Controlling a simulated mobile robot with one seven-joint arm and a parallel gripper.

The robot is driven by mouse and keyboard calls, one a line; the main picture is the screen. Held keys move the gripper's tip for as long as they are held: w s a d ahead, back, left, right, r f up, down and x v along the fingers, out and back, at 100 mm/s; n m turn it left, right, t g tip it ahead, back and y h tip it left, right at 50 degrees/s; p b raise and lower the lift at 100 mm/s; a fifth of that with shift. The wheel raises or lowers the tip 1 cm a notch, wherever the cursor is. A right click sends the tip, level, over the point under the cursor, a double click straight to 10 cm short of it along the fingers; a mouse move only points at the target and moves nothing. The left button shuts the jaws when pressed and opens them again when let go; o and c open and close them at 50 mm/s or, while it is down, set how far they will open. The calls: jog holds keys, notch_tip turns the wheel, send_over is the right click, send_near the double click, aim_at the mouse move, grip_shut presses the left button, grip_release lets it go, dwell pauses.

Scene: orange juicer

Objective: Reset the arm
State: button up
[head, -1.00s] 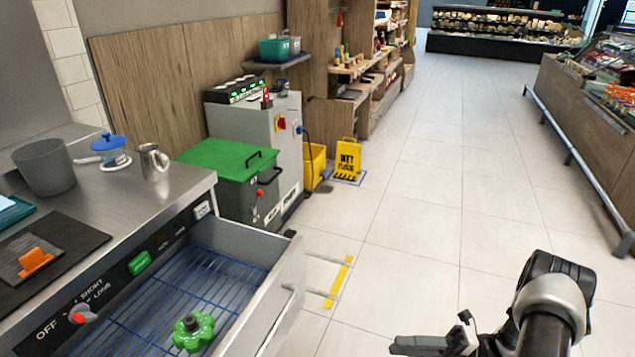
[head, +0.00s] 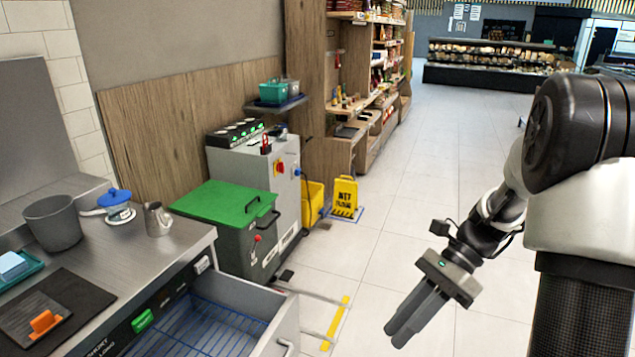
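My gripper (head: 402,322) hangs over the tiled floor, right of the open drawer and clear of it. Its two dark fingers point down and to the left. They lie close together with nothing visible between them. My arm reaches in from the right edge, bent at a large black joint. The open drawer (head: 262,297) with its blue wire rack (head: 208,322) shows only in part at the bottom edge.
A steel counter (head: 120,255) at left holds a grey pot (head: 53,222), a blue-lidded container (head: 117,206) and a steel jug (head: 157,219). A green-lidded bin (head: 222,203), a grey machine (head: 262,172) and a yellow wet-floor sign (head: 345,197) stand behind. The aisle floor is open.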

jog(key=s+r+n+t+h+p, duration=0.4)
jog(key=r+n, duration=0.5)
jog(key=r, duration=0.4)
jog(key=s+a+r+n+t+h+p, duration=0.1)
jog(key=s+r+n+t+h+p, duration=0.3)
jog(key=r+n, duration=0.4)
notch_tip(320, 180, up, 5)
jog(key=s+t+p, duration=0.1)
jog(key=p, duration=0.1)
jog(key=shift+s+a+n+t+p, duration=0.15)
jog(key=shift+s+n+t+p, duration=0.2)
jog(key=shift+n+t+p, duration=0.05)
